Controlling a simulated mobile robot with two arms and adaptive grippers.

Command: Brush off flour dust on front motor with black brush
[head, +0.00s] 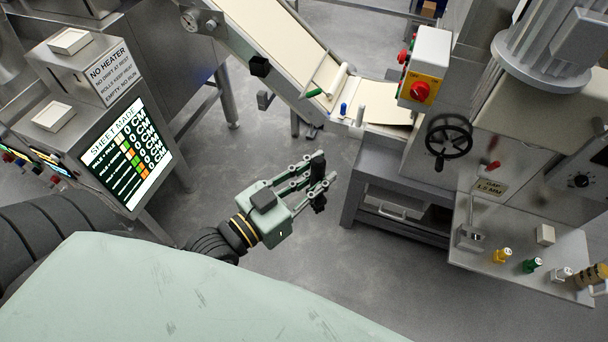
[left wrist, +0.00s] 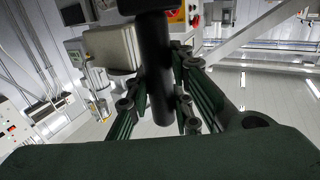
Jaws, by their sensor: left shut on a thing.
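My left gripper (head: 318,183) is in the middle of the head view, over the open floor. It is shut on the black brush (head: 318,166), whose dark cylindrical handle (left wrist: 158,80) stands between the fingers in the left wrist view. The brush is held clear of the machines; its bristles cannot be made out. A grey finned motor (head: 552,48), which may be the front motor, sits on the machine at the upper right. I cannot make out flour dust on it. My right gripper cannot be identified in these views.
A conveyor (head: 275,45) slopes down to the roller machine, with a black handwheel (head: 449,137) and a red-button box (head: 424,68). A steel shelf (head: 510,275) with small bottles is at lower right. A display cabinet (head: 127,155) stands left. Floor (head: 290,245) around my left gripper is clear.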

